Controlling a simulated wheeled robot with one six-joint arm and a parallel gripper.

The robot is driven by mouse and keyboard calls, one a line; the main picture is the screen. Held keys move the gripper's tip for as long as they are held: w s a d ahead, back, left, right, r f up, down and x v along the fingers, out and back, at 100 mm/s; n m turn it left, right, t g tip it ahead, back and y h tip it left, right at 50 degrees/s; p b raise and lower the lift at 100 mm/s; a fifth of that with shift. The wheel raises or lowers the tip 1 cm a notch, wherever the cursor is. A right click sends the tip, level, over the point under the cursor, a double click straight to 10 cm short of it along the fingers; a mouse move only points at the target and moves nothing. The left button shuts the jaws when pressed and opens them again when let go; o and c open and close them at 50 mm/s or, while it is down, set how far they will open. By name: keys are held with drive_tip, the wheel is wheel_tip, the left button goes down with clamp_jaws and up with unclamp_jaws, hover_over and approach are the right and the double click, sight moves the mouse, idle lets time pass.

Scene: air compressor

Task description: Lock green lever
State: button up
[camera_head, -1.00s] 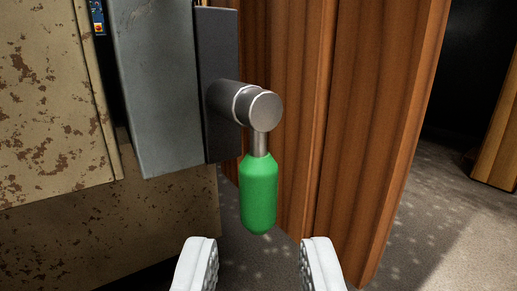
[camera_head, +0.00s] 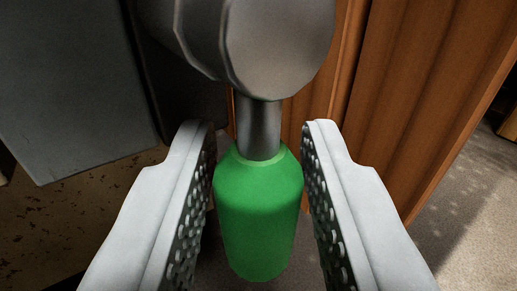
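The green lever (camera_head: 258,215) hangs straight down from a grey metal pivot (camera_head: 270,45) by a short metal stem (camera_head: 259,130). My gripper (camera_head: 258,140) is open, with one white finger on each side of the green handle. The fingers' studded inner pads face the handle. The left pad is very close to it, and I cannot tell whether it touches; a small gap shows on the right.
A grey metal box (camera_head: 70,90) stands at the left, beside the pivot. A brown wooden panel (camera_head: 420,90) rises behind and to the right of the lever. Grey floor (camera_head: 460,215) shows at the right.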

clamp_jaws()
drive_tip(key=a+m+g+y, duration=0.1)
drive_tip(key=m+g, duration=0.1)
drive_tip(key=s+a+r+m+g+y, duration=0.1)
drive_tip(key=m+g, duration=0.1)
drive_tip(key=m, duration=0.1)
drive_tip(key=s+a+r+m+g+y, duration=0.1)
drive_tip(key=m+g, duration=0.1)
drive_tip(key=shift+s+m, duration=0.1)
drive_tip(key=shift+m, duration=0.3)
idle(0.6)
drive_tip(key=shift+r, duration=0.1)
idle(0.4)
